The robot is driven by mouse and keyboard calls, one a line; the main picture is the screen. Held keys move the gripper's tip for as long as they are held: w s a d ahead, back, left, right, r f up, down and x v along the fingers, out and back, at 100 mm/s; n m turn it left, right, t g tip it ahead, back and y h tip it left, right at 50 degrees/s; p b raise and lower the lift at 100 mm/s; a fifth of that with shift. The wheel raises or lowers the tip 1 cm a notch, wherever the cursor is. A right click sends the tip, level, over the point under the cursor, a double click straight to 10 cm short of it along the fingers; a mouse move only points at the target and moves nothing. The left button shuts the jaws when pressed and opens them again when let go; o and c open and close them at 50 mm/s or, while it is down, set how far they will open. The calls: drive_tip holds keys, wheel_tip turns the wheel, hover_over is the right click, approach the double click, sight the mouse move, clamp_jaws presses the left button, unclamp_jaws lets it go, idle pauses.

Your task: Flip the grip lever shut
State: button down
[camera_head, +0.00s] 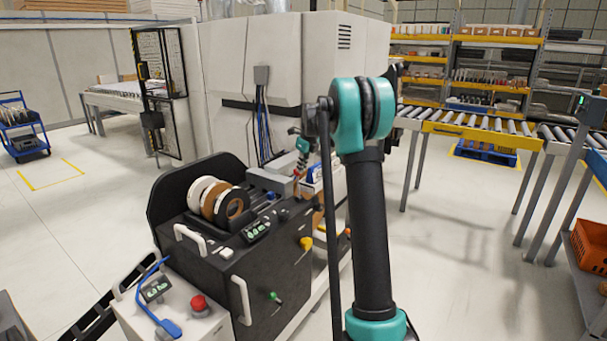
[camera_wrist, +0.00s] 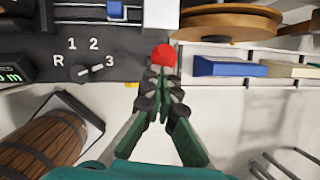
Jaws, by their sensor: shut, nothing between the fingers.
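A red ball knob (camera_wrist: 163,55), which looks like the end of the grip lever, sits at the lower edge of the dark panel in the wrist view. The lever's shaft is mostly hidden behind my fingers, so its angle is unclear. My gripper (camera_wrist: 162,76) is shut and empty, its fingertips right at the knob's near side. I cannot tell whether they touch it. In the head view my arm blocks part of the machine, and the lever is too small to make out with certainty.
A rotary dial (camera_wrist: 83,71) marked R, 1, 2, 3 is left of the knob. A blue block (camera_wrist: 228,67) and a brown roll (camera_wrist: 232,24) lie to the right. A wooden barrel (camera_wrist: 42,142) is lower left. In the head view, the dark machine (camera_head: 215,265) carries several rolls.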

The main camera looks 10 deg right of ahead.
drive_tip(key=w+a, duration=0.5)
drive_tip(key=shift+f, duration=0.45)
drive_tip(key=shift+w+a, duration=0.1)
